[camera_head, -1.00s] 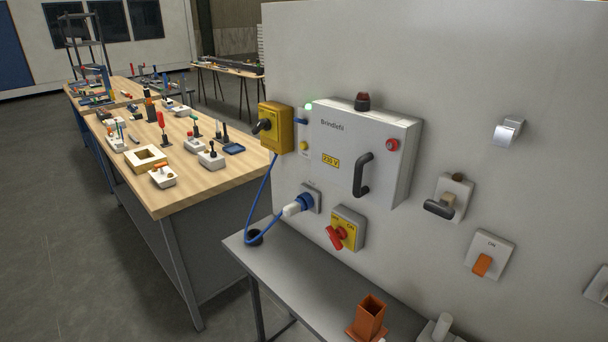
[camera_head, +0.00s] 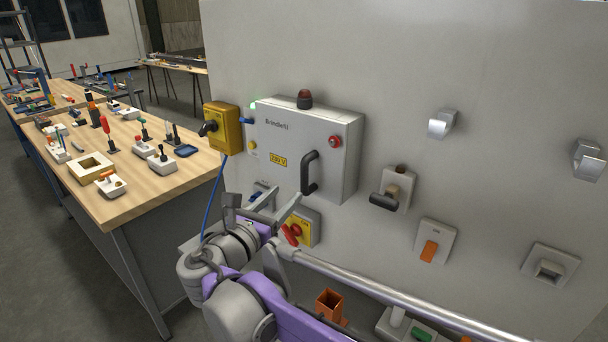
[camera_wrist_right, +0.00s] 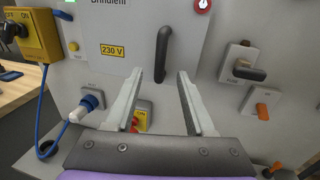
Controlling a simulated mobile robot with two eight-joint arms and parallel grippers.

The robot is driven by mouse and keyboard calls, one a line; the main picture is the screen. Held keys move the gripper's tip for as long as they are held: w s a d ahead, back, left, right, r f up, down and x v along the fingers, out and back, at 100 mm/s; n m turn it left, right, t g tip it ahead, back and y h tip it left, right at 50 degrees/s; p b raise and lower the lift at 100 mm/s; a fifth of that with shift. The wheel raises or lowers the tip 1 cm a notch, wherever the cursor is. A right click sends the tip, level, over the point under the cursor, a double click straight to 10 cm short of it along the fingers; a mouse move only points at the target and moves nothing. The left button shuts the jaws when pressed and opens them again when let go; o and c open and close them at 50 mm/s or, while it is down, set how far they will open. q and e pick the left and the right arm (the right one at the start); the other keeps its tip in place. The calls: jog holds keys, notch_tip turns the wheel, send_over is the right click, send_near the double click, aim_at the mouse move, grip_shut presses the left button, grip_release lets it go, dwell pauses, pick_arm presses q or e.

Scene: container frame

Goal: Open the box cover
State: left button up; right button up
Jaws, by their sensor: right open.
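The box is a grey wall cabinet (camera_head: 305,132) with a "230 V" label and a black vertical bar handle (camera_head: 310,172) on its cover. The cover looks shut. In the right wrist view the handle (camera_wrist_right: 163,52) stands upright, its lower end between the lines of the two fingertips. My right gripper (camera_head: 286,194) is open and empty, below and in front of the handle. In the right wrist view its fingers (camera_wrist_right: 160,73) are spread to either side, apart from the handle. My left gripper is not in view.
A yellow switch box (camera_head: 222,127) is left of the cabinet. A red-and-yellow rotary switch (camera_head: 293,232) is below it, partly behind my right arm. A black-handled lever (camera_head: 385,200) and orange switch (camera_head: 429,250) are to the right. A wooden workbench (camera_head: 130,200) stands left.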

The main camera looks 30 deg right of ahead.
aim_at(303, 177)
jog(key=p+x, duration=0.1)
jog(key=x, duration=0.9)
jog(key=shift+w+d, duration=0.1)
jog(key=shift+d, duration=0.05)
grip_shut()
dwell(1.0)
